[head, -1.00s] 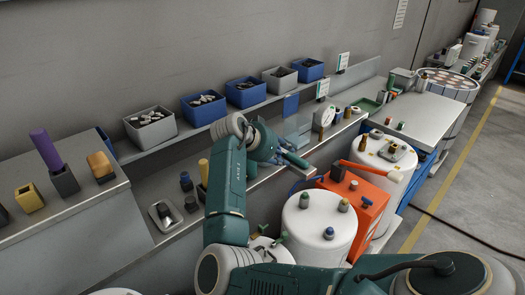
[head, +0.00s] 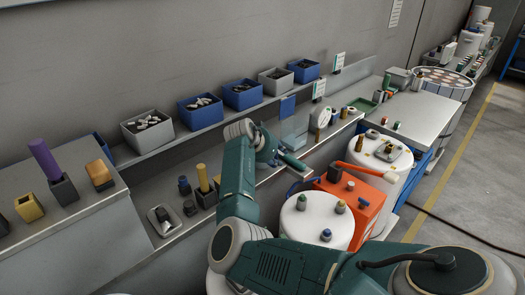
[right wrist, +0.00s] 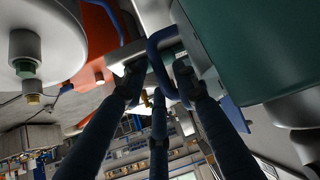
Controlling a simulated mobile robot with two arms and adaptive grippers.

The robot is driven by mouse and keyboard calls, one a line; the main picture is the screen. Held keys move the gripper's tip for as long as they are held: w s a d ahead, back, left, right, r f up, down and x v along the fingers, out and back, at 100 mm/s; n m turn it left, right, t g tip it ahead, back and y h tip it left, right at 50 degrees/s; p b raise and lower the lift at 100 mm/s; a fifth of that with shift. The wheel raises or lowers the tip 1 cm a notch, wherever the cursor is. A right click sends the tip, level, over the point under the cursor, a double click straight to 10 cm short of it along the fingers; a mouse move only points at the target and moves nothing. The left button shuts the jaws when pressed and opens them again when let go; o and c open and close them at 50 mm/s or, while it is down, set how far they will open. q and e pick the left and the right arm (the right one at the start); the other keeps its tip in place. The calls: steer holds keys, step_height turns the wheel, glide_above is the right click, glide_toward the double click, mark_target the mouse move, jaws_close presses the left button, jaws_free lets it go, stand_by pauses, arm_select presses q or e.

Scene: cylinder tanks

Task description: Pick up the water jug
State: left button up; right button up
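In the right wrist view, a blue loop-shaped handle (right wrist: 162,65) sits in front of a pale body; I cannot tell whether it belongs to the water jug. No whole jug stands out clearly. A translucent pale shape (head: 293,132) stands on the bench in the head view. My right gripper (head: 297,165) is low over the bench edge, beside this shape. In the right wrist view its dark fingers (right wrist: 160,80) are spread around the loop with gaps visible; firm contact does not show. My left gripper is out of view.
A white tank (head: 318,222) with knobs and an orange box (head: 354,205) stand close to the gripper's right. A second white tank (head: 385,155) is behind. Grey and blue bins, such as this one (head: 200,111), line the wall shelf.

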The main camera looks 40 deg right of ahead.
steer(key=shift+w+d+f, duration=0.1)
steer(key=shift+d+f, duration=0.1)
steer(key=shift+f, duration=0.05)
steer(key=shift+a+r, duration=0.15)
steer(key=c, duration=0.7)
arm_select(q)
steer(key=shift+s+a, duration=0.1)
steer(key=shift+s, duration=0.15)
arm_select(e)
jaws_close()
steer(key=shift+r, duration=0.1)
steer(key=shift+r, duration=0.1)
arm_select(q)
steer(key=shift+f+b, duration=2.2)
arm_select(e)
step_height(320, 180, up, 20)
